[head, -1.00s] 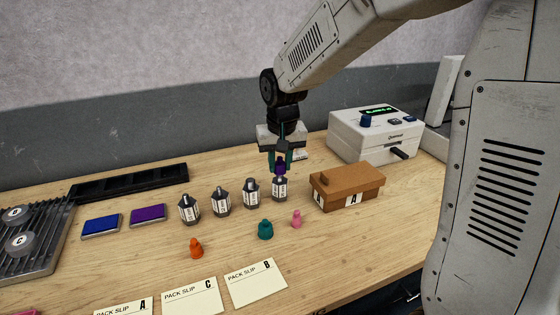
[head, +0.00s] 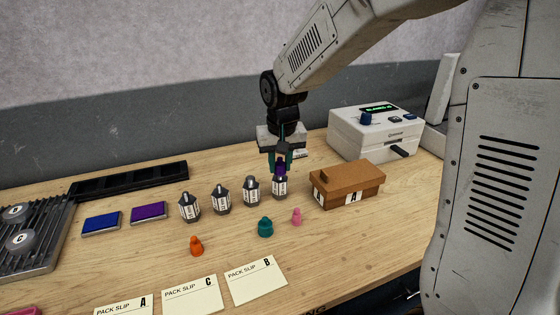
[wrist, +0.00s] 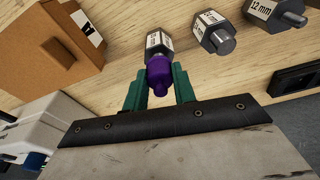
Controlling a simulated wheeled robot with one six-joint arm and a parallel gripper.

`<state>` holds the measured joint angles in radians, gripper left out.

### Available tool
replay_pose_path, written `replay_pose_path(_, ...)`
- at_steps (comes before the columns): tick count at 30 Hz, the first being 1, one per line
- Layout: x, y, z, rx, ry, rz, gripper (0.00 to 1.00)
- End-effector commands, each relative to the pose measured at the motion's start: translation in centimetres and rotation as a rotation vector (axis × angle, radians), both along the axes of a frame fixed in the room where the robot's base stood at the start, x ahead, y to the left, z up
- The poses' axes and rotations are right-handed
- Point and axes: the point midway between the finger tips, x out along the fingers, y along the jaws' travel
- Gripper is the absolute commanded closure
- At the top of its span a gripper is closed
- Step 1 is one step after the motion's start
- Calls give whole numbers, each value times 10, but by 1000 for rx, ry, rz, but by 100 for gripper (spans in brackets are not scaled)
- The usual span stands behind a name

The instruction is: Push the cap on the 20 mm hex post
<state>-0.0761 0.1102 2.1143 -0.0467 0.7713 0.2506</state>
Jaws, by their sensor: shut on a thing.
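My gripper (head: 280,162) is shut on a purple cap (head: 280,171), with one green finger on each side. The cap is on or right over the top of the rightmost hex post (head: 279,188), which stands upright. In the wrist view the purple cap (wrist: 160,74) meets the post (wrist: 157,42) end to end, roughly in line. How far the cap is down over the post's tip cannot be told. The size on this post's label is too small to read. The neighbouring post (wrist: 213,32) is bare, and a further one (wrist: 274,12) reads 12 mm.
Bare posts (head: 221,200) stand in a row to the left. Orange (head: 196,246), teal (head: 265,227) and pink (head: 296,217) caps stand in front. A brown box (head: 347,185) is close on the right, with a white machine (head: 376,132) behind. Pack slips (head: 256,281) lie near the front edge.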

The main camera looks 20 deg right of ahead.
Motion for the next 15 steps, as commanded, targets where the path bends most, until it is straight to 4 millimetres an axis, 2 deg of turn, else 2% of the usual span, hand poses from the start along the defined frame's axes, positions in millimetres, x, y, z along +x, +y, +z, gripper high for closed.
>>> replay_pose_path(10, 0, 0, 0, 0, 0, 0, 94)
replay_pose_path(11, 0, 0, 0, 0, 0, 0, 65)
replay_pose_path(12, 0, 0, 0, 0, 0, 0, 54)
replay_pose_path(13, 0, 0, 0, 0, 0, 0, 48)
replay_pose_path(15, 0, 0, 0, 0, 0, 0, 48)
